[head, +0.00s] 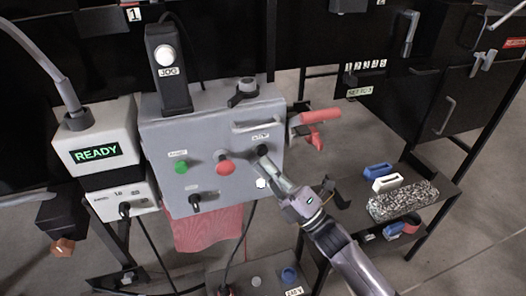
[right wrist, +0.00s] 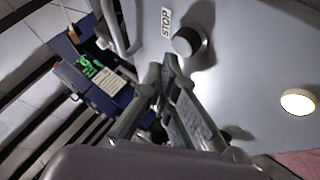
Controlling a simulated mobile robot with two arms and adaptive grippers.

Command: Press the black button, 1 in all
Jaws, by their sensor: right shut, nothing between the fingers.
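The black button (head: 262,150) is on the front of the grey control box (head: 222,128), at the right side under a small label. In the right wrist view the black button (right wrist: 187,41) sits beside a label reading STOP (right wrist: 166,22). My right gripper (head: 267,162) is shut and empty, its fingertips close below and to the right of the button in the head view. In the right wrist view its fingertips (right wrist: 170,68) are just short of the button in the picture; I cannot tell whether they touch it. My left gripper is not in view.
Also on the box are a red mushroom button (head: 225,167), a green button (head: 181,167), a lit white button (head: 261,183) and a handle (head: 256,124). A red-handled tool (head: 316,128) is at its right. A READY display (head: 96,153) stands left.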

